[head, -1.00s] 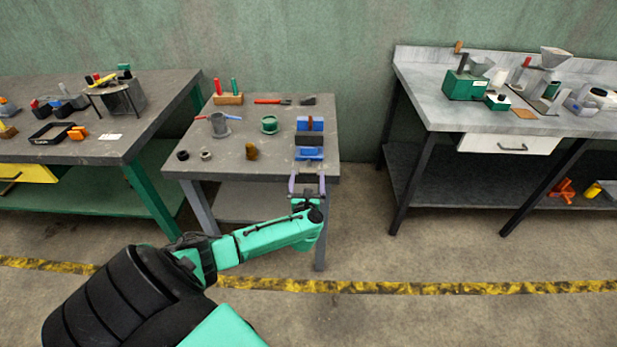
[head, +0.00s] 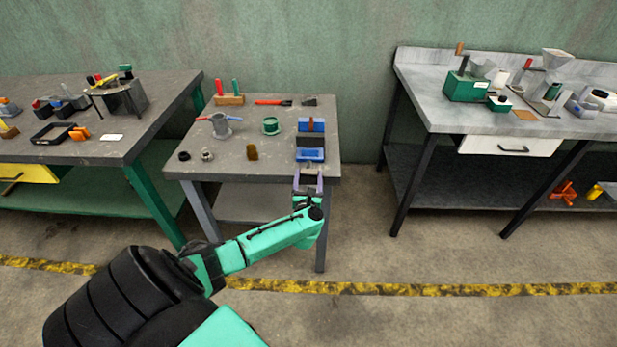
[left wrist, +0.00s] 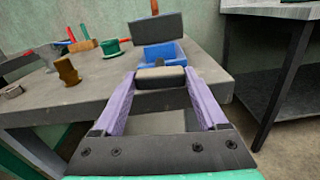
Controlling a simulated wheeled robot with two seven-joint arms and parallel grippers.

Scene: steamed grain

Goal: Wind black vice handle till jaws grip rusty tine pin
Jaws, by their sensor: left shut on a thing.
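The blue vice (head: 311,155) stands at the right front of the small grey table. Whether the jaws touch the pin is hidden. My left gripper (head: 308,180), with lilac fingers, is at the table's front edge. In the left wrist view it is shut on the black handle (left wrist: 160,75). My right gripper is out of view.
Floor in front is clear.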

